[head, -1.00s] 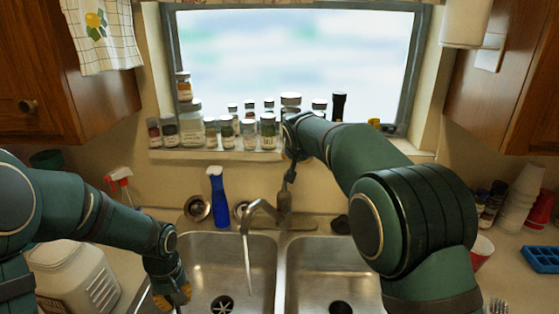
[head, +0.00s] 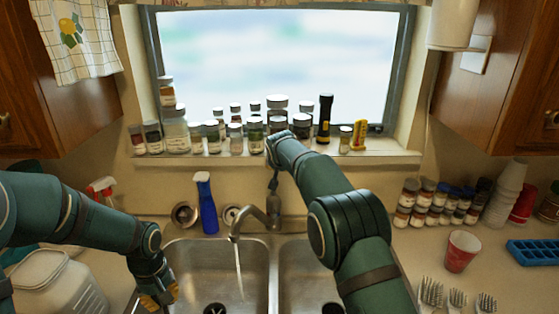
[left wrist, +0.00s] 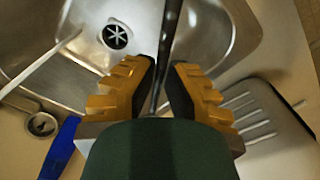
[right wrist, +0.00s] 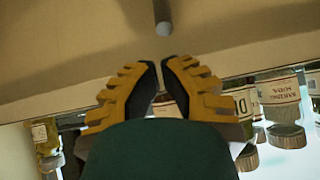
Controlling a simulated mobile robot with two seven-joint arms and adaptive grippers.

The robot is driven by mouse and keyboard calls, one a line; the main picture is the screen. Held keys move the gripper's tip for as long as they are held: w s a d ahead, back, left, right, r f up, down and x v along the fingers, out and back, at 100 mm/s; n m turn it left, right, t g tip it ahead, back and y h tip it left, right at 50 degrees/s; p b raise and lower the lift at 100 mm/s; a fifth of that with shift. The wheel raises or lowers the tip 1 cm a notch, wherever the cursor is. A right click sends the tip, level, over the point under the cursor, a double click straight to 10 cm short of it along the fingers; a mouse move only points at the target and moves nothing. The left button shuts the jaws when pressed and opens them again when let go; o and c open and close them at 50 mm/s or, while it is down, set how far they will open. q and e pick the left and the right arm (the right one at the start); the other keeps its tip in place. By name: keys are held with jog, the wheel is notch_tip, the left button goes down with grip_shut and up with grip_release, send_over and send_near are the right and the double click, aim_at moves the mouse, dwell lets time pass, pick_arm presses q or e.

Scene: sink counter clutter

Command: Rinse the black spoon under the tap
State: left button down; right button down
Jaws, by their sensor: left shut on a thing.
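The black spoon (left wrist: 168,40) shows in the left wrist view as a dark shaft between the fingers of my left gripper (left wrist: 165,78), which is shut on it. Its bowl end is out of view. In the head view my left gripper (head: 158,296) is at the left edge of the left basin (head: 205,262), and I cannot make out the spoon there. The tap (head: 256,216) runs a thin water stream (head: 239,262) into the left basin, apart from my left gripper. My right gripper (right wrist: 161,64) is empty, its fingertips nearly touching, with a grey rod end (right wrist: 162,28) just ahead.
Several jars (head: 277,105) and a black flashlight (head: 325,118) line the sill close to my right gripper. A blue spray bottle (head: 206,205) stands behind the left basin. A white jug (head: 55,285) is at left; a red cup (head: 461,251) and forks are at right.

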pick_arm(q)
jog(key=shift+r, duration=0.3)
jog(key=shift+f, duration=0.25)
pick_arm(e)
jog(key=shift+s+a+f, duration=0.1)
jog(key=shift+s+f, duration=0.05)
jog(key=shift+f, duration=1)
pick_arm(q)
jog(key=shift+f, duration=0.1)
